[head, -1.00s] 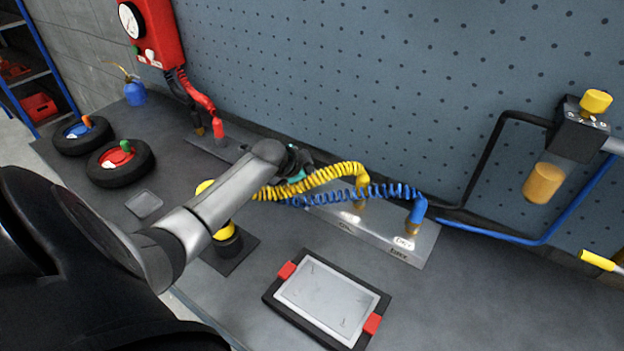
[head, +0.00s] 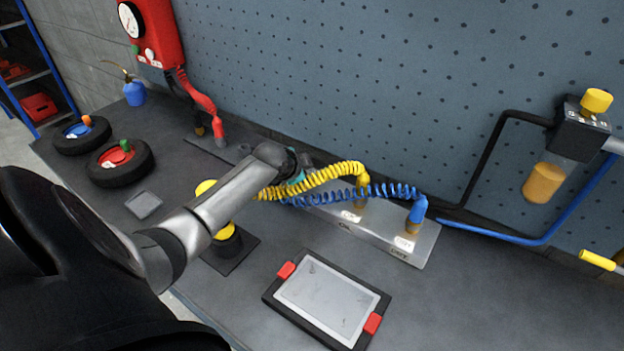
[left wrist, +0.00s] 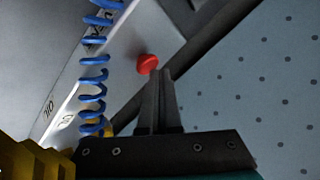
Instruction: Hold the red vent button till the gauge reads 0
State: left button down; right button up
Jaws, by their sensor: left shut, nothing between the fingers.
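The red vent button (left wrist: 147,63) shows in the left wrist view, on a pale metal plate (left wrist: 140,25). My left gripper (left wrist: 161,73) is shut and empty, its fingertips right beside the button in the picture; I cannot tell whether they touch it. In the head view, the left gripper is mostly hidden behind its own arm, near the coiled hoses, and the button is hidden. A round white gauge (head: 130,19) with a dark needle is on the red box at the upper left; its reading is too small to tell. My right gripper is not in view.
Yellow (head: 335,172) and blue (head: 385,192) coiled hoses run to the metal manifold plate (head: 380,232) close by my gripper. A framed tablet (head: 326,300) lies in front. Two small tyres (head: 121,172) are at the left. A pegboard wall (head: 400,90) stands behind.

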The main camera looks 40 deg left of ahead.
pick_arm(q)
jog(key=shift+f+b, duration=0.3)
jog(key=shift+f, duration=0.3)
dwell(1.9)
jog(key=shift+r, duration=0.15)
dwell(2.4)
jog(key=shift+r+p, duration=0.9)
jog(key=shift+p, duration=0.2)
jog(key=shift+r, duration=0.1)
notch_tip(320, 180, up, 5)
jog(key=p, duration=0.5)
dwell(1.0)
